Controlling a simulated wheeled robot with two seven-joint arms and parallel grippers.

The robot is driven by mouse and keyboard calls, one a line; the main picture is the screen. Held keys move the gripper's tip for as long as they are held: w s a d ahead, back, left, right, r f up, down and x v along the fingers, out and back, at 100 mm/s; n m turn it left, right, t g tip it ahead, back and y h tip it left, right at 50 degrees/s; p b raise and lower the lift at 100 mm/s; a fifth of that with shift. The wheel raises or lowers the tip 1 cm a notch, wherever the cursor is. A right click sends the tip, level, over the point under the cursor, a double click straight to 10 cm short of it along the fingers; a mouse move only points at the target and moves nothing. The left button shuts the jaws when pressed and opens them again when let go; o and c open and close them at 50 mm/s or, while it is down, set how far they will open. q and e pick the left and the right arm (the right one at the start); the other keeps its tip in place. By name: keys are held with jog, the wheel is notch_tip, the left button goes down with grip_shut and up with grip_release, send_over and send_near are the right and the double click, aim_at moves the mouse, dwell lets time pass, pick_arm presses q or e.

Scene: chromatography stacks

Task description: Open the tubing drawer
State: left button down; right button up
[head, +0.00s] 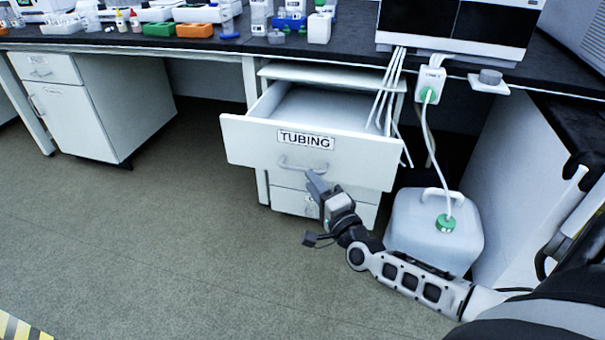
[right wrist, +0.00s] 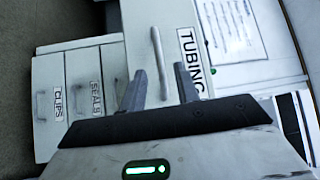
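The tubing drawer (head: 250,140) is a white drawer labelled TUBING, pulled well out of its cabinet, with its inside visible from above. Its bar handle (head: 303,167) is on the front below the label. My right gripper (head: 317,184) is just in front of and below the handle. In the right wrist view, its two fingers (right wrist: 160,88) are apart with nothing between the tips. The handle (right wrist: 159,55) shows there ahead of the gap, apart from the fingers as far as I can tell. My left gripper is out of view.
Shut drawers labelled SEALS (right wrist: 88,85) and CLIPS (right wrist: 48,103) are below. White tubes (head: 392,80) hang by the open drawer's right side. A white jug (head: 432,225) with a green cap stands on the floor at right. The floor at left is clear.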

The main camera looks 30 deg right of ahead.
aim_at(302, 169)
jog(key=w, duration=0.3)
jog(key=w+b, duration=0.1)
jog(key=w, duration=0.1)
jog(key=shift+w+d+r, duration=0.2)
jog(key=shift+w+r, duration=0.1)
jog(key=shift+r, duration=0.1)
grip_shut()
